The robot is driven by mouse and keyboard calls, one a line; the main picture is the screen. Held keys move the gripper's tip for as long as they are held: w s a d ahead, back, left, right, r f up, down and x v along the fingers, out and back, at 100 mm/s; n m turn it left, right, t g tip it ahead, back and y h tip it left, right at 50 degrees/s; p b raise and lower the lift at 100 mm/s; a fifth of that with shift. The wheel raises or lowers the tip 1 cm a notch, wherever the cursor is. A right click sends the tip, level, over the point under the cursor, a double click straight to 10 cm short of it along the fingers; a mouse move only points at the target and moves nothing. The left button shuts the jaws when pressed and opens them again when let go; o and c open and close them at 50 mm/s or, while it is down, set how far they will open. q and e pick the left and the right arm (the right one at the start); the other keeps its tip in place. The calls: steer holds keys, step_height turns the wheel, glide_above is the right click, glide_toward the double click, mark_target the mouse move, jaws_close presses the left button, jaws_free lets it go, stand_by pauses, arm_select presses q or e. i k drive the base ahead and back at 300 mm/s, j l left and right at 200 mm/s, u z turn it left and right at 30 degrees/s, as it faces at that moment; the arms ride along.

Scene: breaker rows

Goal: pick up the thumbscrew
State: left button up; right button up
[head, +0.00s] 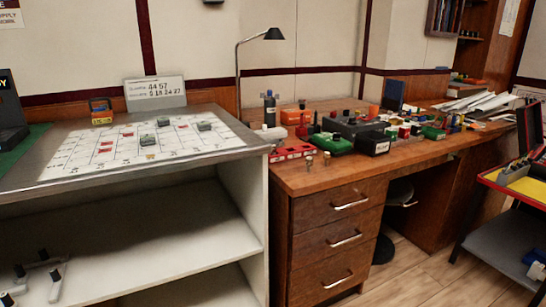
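Two small brass-coloured pieces stand near the front left edge of the wooden desk. One small knobbed piece (309,162) is at the very edge, and a similar one (327,158) stands just right of it. Either may be the thumbscrew; they are too small to tell. Grey links with black tips at the lower left corner look like my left gripper (36,268), in front of the white shelf and far from these pieces. A dark and white part at the lower right edge may be my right gripper (536,265), mostly cut off. Nothing shows held in either.
The wooden desk (335,180) carries a red block (291,153), a green box (333,143), a black box (375,143) and a lamp (262,36). A metal-edged bench (200,168) with a marked sheet stands left.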

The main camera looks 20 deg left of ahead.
mark_target(326, 157)
steer(key=i+l+u, duration=0.25)
steer(key=l+u, duration=0.25)
steer(key=i+l+u, duration=0.1)
steer(key=l+u, duration=0.15)
steer(key=l, duration=0.2)
steer(key=i+l+u, duration=0.15)
steer(key=l, duration=0.4)
steer(key=l+u, duration=0.1)
steer(key=l, duration=0.45)
